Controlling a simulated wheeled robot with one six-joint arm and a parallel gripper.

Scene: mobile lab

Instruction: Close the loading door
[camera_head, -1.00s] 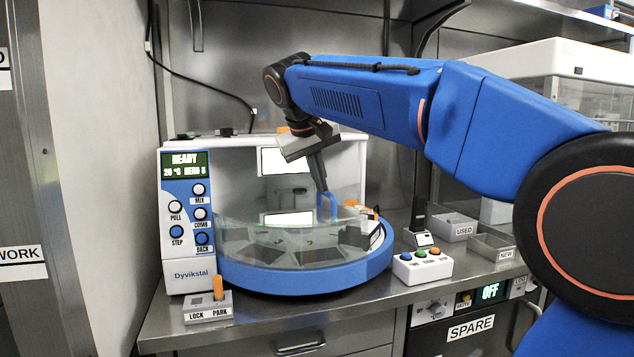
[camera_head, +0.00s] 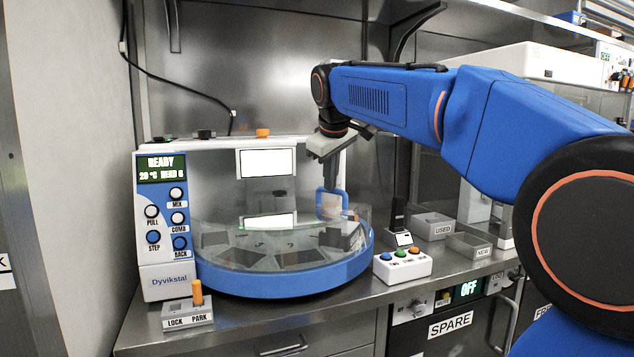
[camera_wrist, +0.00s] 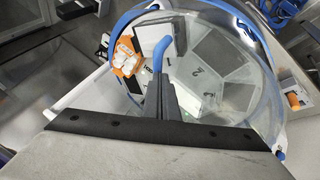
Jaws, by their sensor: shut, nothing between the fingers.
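The machine (camera_head: 165,225) stands on the steel bench, its panel reading READY. The loading door is part of its clear curved front (camera_head: 290,240) above the blue base ring; its blue loop handle (camera_head: 331,192) is at the right side. My gripper (camera_head: 332,185) is shut and empty, pointing down at the handle. In the wrist view, my finger tips (camera_wrist: 160,82) meet or overlap the blue handle (camera_wrist: 160,50); I cannot tell whether they touch. Numbered dark compartments show through the clear cover. I cannot tell whether the door is fully shut.
An orange rack with white items (camera_wrist: 125,60) shows beside the handle in the wrist view. A LOCK/PARK block with an orange lever (camera_head: 197,293) stands in front. A button box (camera_head: 402,264) and USED (camera_head: 432,225) and NEW (camera_head: 468,246) trays stand at right.

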